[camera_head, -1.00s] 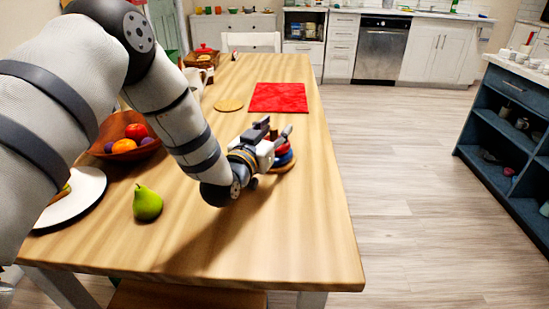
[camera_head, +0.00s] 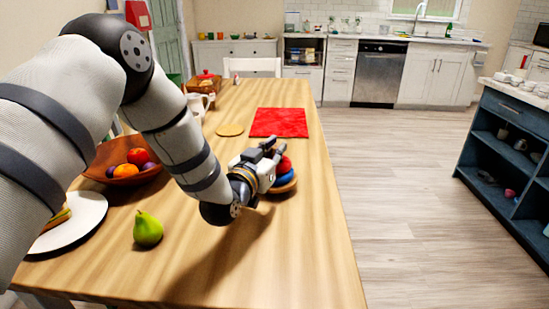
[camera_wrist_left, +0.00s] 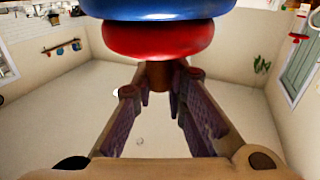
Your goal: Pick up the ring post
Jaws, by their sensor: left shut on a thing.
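The ring post (camera_head: 286,173) stands on the right side of the wooden table, with a red top, a blue ring and an orange-brown base partly showing. My left gripper (camera_head: 274,150) reaches it from the left, hiding part of it. In the left wrist view, a blue ring and a red ring (camera_wrist_left: 158,40) fill the top, and the brown post (camera_wrist_left: 158,76) sits between the fingers of my left gripper (camera_wrist_left: 160,85). The gripper is shut on the ring post. I cannot tell whether the base touches the table. My right gripper is not in view.
The wooden table (camera_head: 310,250) holds a green pear (camera_head: 147,229), a fruit bowl (camera_head: 125,175), a white plate (camera_head: 85,222), a round mat (camera_head: 230,130) and a red mat (camera_head: 278,122). Blue shelving (camera_head: 505,145) stands at the right. The table's near right is clear.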

